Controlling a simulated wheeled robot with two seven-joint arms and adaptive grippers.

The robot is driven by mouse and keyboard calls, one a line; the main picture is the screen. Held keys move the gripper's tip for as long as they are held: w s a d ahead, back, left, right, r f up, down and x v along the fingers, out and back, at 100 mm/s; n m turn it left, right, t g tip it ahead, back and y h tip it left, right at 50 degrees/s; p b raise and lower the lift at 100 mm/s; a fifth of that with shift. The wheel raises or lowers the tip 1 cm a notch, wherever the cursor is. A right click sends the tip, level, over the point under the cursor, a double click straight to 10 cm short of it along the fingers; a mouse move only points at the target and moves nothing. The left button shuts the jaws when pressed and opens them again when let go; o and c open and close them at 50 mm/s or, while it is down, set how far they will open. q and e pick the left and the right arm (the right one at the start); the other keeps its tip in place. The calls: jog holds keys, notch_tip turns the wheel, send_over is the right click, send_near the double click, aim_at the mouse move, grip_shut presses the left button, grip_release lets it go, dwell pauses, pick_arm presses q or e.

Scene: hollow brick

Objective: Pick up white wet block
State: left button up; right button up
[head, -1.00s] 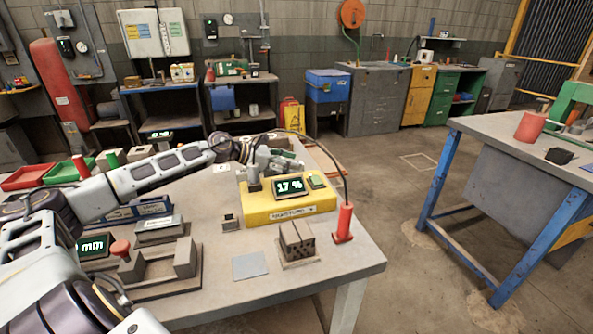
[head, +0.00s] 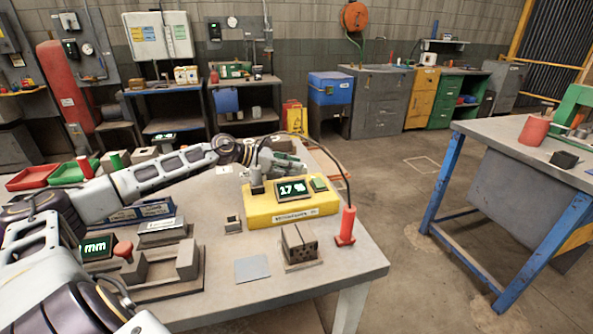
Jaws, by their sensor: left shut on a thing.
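My left arm reaches in from the left across the table, and its gripper (head: 286,166) is at the far side of the yellow moisture meter (head: 292,207). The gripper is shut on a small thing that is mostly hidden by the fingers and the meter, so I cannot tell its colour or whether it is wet. The meter's screen (head: 291,189) reads about 17 %. Several pale blocks (head: 143,154) stand at the back left near the trays; I cannot tell whether any is the white wet block. My right gripper is not in view.
A hollow brick (head: 299,243) stands front right, beside a red probe (head: 346,226) cabled to the meter. Red (head: 37,177) and green (head: 72,172) trays are back left.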

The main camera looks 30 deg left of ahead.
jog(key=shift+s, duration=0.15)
pick_arm(q)
jog(key=shift+r, duration=0.85)
notch_tip(320, 180, up, 16)
jog(key=p, duration=0.5)
jog(key=shift+r, duration=0.15)
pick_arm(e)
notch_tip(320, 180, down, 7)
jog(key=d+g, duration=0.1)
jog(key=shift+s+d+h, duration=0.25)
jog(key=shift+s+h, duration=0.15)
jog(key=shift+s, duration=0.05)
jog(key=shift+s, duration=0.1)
